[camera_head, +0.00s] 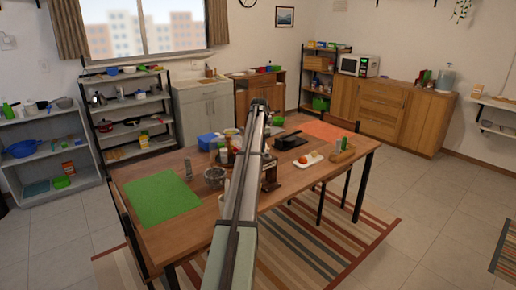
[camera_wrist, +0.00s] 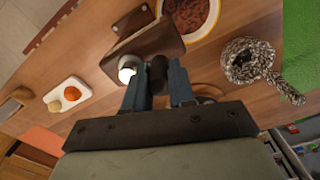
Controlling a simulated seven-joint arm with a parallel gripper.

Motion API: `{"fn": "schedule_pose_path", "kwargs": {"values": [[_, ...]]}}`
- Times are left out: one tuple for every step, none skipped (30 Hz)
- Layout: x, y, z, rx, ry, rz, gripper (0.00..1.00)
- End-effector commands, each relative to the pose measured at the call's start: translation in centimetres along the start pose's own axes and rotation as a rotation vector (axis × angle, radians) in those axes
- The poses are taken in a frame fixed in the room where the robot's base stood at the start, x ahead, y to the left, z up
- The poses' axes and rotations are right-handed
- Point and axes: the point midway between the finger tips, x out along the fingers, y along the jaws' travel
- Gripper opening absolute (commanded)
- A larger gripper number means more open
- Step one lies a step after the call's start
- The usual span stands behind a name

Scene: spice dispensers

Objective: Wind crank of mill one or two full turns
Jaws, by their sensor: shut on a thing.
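The mill is a brown wooden block (camera_wrist: 150,45) in the wrist view, lying just beyond my fingertips. In the head view, a brown wooden body (camera_head: 270,175) that looks like the mill stands on the table, partly hidden by my arm. My gripper (camera_wrist: 159,80) has its two blue fingers shut around a dark rounded knob (camera_wrist: 158,68), which appears to be the crank's handle. A shiny pale round part (camera_wrist: 127,70) sits just left of it. The crank's arm is mostly hidden by the fingers.
A bowl of reddish-brown contents (camera_wrist: 190,14) stands close beyond the mill. A white tray with orange food (camera_wrist: 68,94) lies left. Bare wood separates them.

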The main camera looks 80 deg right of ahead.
Motion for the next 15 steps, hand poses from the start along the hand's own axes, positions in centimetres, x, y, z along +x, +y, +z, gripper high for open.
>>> {"fn": "schedule_pose_path", "kwargs": {"values": [[-0.1, 0.0, 0.3, -0.042, 0.0, 0.0, 0.0], [-0.1, 0.1, 0.5, -0.071, 0.0, 0.0, 0.0], [-0.1, 0.1, 0.6, -0.109, 0.0, 0.0, 0.0], [-0.1, 0.1, 0.7, -0.138, 0.0, 0.0, 0.0], [-0.1, 0.2, 0.8, -0.166, 0.0, 0.0, 0.0], [-0.1, 0.2, 1.0, -0.204, 0.0, 0.0, 0.0], [-0.1, 0.3, 1.1, -0.233, 0.0, 0.0, 0.0], [-0.1, 0.3, 1.2, -0.261, 0.0, 0.0, 0.0], [-0.1, 0.4, 1.4, -0.299, 0.0, 0.0, 0.0], [-0.1, 0.5, 1.5, -0.328, 0.0, 0.0, 0.0], [-0.1, 0.6, 1.6, -0.356, 0.0, 0.0, 0.0], [-0.1, 0.7, 1.7, -0.394, 0.0, 0.0, 0.0], [-0.1, 0.7, 1.8, -0.422, 0.0, 0.0, 0.0], [-0.1, 0.8, 1.9, -0.45, 0.0, 0.0, 0.0], [-0.1, 0.9, 2.1, -0.486, 0.0, 0.0, 0.0]]}}
